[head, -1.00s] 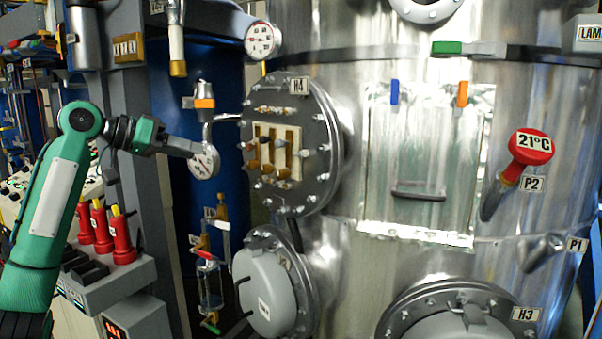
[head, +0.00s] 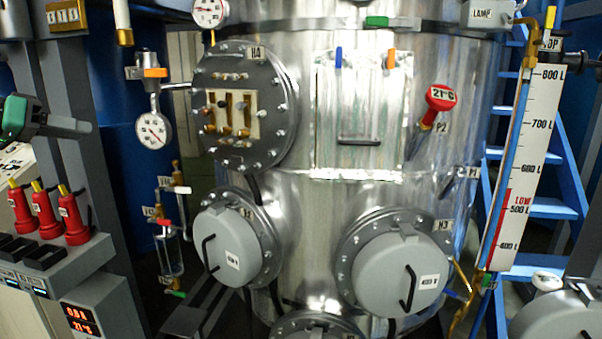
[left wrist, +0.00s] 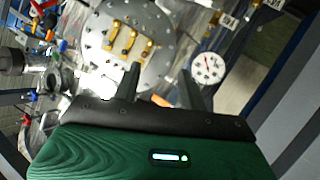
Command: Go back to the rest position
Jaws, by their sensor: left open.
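My left gripper (head: 84,127) shows at the left edge of the head view, with only the end of the arm in the picture. In the left wrist view its two dark fingers (left wrist: 160,80) stand apart with nothing between them. The dial gauge (head: 153,130) on its bent pipe is to the right of the gripper in the head view, with a gap between them. The gauge also shows in the left wrist view (left wrist: 208,68), beyond the fingers. My right gripper is in neither view.
A large steel vessel (head: 300,190) fills the middle, with round hatch H4 (head: 240,152) and grey covers below. A level scale (head: 522,160) and blue ladder (head: 560,208) are at right.

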